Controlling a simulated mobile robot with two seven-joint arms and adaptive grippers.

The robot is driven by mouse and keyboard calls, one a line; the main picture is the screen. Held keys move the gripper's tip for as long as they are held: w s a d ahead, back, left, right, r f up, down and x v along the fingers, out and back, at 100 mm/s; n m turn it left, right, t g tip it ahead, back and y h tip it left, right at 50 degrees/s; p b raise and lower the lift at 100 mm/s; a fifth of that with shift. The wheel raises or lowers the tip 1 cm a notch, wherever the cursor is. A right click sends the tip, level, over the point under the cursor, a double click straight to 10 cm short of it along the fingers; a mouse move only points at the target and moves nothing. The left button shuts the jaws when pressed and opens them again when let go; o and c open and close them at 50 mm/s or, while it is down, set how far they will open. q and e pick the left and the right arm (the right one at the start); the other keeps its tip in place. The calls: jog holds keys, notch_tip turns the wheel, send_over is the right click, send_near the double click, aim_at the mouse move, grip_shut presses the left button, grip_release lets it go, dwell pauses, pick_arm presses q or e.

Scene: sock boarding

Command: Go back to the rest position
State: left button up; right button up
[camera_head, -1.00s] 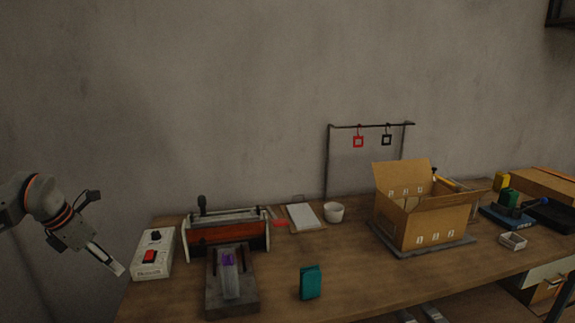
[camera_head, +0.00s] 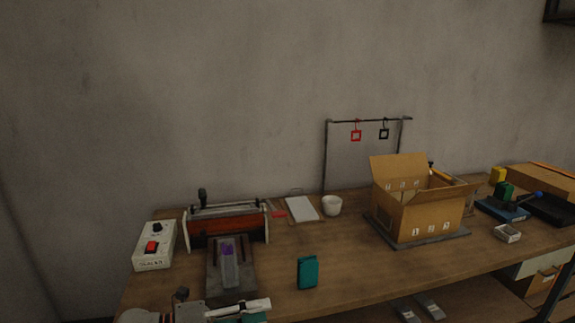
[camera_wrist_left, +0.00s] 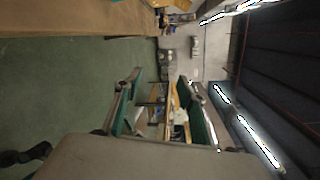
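My left gripper (camera_head: 240,311) is at the bottom edge of the head view, in front of the bench's near edge, partly cut off by the frame. In the left wrist view, its two teal-padded fingers (camera_wrist_left: 163,100) stand apart with nothing between them; distant furniture shows through the gap. A grey block with a translucent board and a purple patch (camera_head: 228,266) sits just beyond the gripper in the head view. My right gripper is not in view.
A wooden bench (camera_head: 350,270) carries a white switch box (camera_head: 155,247), a red-fronted machine (camera_head: 227,229), a teal packet (camera_head: 307,272), a white cup (camera_head: 332,206) and an open cardboard box (camera_head: 420,215). The wrist view shows green floor (camera_wrist_left: 75,80).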

pick_arm(q)
jog(key=s+a+f+n+t+y, duration=0.1)
jog(key=s+a+f+n+y, duration=0.3)
jog(key=s+f+n, duration=0.3)
jog(key=s+a+f+n+t+y, duration=0.2)
jog(key=s+a+f+n+y, duration=0.3)
jog(key=f+n, duration=0.5)
jog(key=s+a+f+n+t+y, duration=0.1)
jog(key=s+a+f+n+y, duration=0.3)
jog(key=s+f+n, duration=0.4)
jog(key=a+f+n, duration=0.1)
jog(key=n, duration=0.5)
jog(key=shift+s+f+t+y, duration=0.2)
jog(key=shift+s+t+y, duration=0.1)
jog(key=shift+t, duration=0.1)
